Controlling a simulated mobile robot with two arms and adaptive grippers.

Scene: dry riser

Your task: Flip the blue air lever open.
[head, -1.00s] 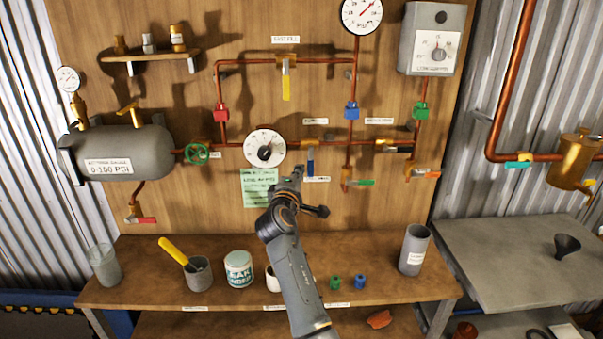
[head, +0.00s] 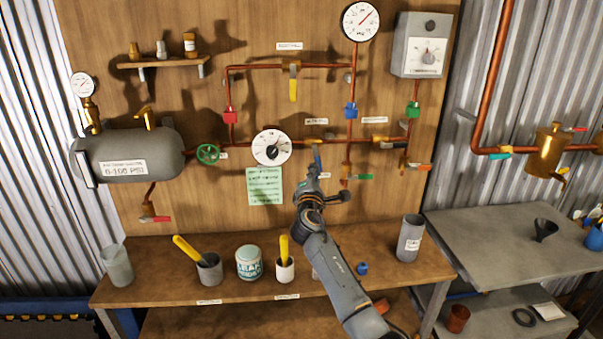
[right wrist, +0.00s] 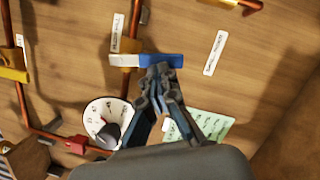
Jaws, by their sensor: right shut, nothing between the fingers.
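The blue air lever (head: 317,154) hangs down from a valve on the copper pipe in the middle of the wooden board. In the right wrist view the blue lever (right wrist: 165,61) lies crosswise, its pale end at the left by the pipe. My right gripper (head: 315,174) is shut and empty, with its tips at the lever. In the right wrist view the closed fingertips (right wrist: 161,71) overlap the lever's edge; I cannot tell whether they touch it. My left gripper is not in view.
A round dial (head: 271,148) and a green note (head: 265,186) are close to the left of my right gripper. A lever with a green handle (head: 359,177) is to its right. Cups and a can (head: 249,262) stand on the bench (head: 225,289) below.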

